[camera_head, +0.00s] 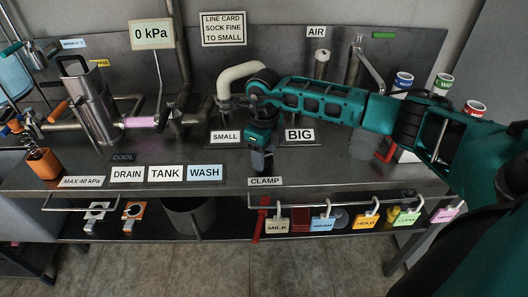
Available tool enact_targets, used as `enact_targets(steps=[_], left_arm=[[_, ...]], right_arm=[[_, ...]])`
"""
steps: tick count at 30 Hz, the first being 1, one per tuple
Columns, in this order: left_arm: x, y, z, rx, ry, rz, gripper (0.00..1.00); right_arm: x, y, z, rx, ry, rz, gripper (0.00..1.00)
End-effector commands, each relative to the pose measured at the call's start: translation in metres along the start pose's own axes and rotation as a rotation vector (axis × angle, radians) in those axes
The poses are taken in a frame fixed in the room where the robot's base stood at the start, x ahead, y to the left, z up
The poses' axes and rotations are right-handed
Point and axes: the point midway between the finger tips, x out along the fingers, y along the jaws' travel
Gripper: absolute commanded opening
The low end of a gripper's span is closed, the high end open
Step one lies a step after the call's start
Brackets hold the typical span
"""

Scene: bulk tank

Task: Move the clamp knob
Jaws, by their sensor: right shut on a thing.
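My right arm reaches in from the right, and its gripper (262,162) points down at the front of the steel bench, just above the CLAMP label (265,181). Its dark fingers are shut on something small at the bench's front. The fingers hide that thing almost wholly, so I cannot make out the clamp knob's shape or how it is turned. My left gripper is not in view.
SMALL (226,136) and BIG (299,135) labels stand behind the gripper, near a pale curved hose (238,76). Coloured tags (323,223) hang from a rail below. A metal cylinder (88,105) stands at left.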

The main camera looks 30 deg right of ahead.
Motion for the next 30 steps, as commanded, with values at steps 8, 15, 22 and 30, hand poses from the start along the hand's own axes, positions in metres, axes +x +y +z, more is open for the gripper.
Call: enact_targets(steps=[8, 15, 22, 30], left_arm=[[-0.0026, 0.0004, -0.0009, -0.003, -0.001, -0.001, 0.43], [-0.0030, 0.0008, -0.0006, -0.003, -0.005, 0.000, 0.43], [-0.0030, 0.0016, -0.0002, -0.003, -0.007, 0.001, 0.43], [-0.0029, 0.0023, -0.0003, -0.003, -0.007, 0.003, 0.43]], right_arm=[[-0.0010, -0.0004, 0.0001, 0.120, 0.000, -0.001, 0.17], [-0.0007, -0.0006, 0.0002, 0.156, 0.000, -0.001, 0.17], [-0.0006, -0.0007, 0.0002, 0.159, -0.001, -0.002, 0.17], [-0.0006, -0.0007, 0.0002, 0.157, -0.001, -0.002, 0.60]])
